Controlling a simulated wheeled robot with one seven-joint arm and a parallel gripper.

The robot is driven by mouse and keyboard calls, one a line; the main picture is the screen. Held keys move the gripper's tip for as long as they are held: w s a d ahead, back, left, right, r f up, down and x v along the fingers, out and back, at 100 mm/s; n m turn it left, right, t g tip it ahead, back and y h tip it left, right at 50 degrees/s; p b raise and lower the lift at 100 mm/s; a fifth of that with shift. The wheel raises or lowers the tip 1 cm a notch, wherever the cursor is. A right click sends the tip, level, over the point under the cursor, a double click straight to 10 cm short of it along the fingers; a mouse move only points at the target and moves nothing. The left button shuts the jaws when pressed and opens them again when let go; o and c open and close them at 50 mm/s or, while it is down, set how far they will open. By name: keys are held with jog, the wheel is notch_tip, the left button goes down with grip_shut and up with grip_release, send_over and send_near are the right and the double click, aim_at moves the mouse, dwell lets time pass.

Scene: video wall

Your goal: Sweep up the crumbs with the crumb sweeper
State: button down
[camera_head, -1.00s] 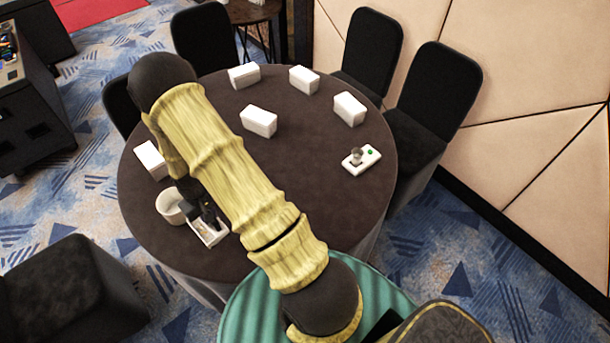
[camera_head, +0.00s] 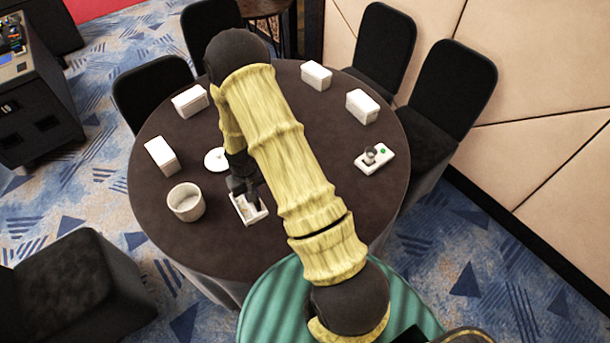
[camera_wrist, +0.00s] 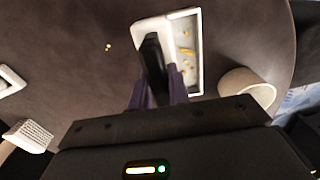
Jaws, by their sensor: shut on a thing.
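The crumb sweeper (camera_head: 262,213) is a white shallow tray with a dark upright handle, near the table's front. In the wrist view the sweeper (camera_wrist: 197,60) has yellow-orange crumbs (camera_wrist: 186,58) lying in its open right part. My gripper (camera_head: 243,188) is shut on its dark handle; the fingers (camera_wrist: 158,88) also show at the handle in the wrist view. I cannot tell whether the sweeper touches the table.
A white round pot (camera_head: 186,203) stands left of the sweeper on the dark round table (camera_head: 345,190). A small white round thing (camera_head: 215,159) lies behind it. White boxes (camera_head: 160,156) stand around the far side. A white tray with a green spot (camera_head: 368,162) is at right.

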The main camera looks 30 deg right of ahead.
jog(key=d+f+n+p, duration=0.1)
jog(key=d+f+p, duration=0.1)
jog(key=d, duration=1.5)
jog(key=shift+s+d+f+p, duration=0.3)
jog(key=shift+f+p, duration=0.1)
jog(key=shift+p, duration=0.15)
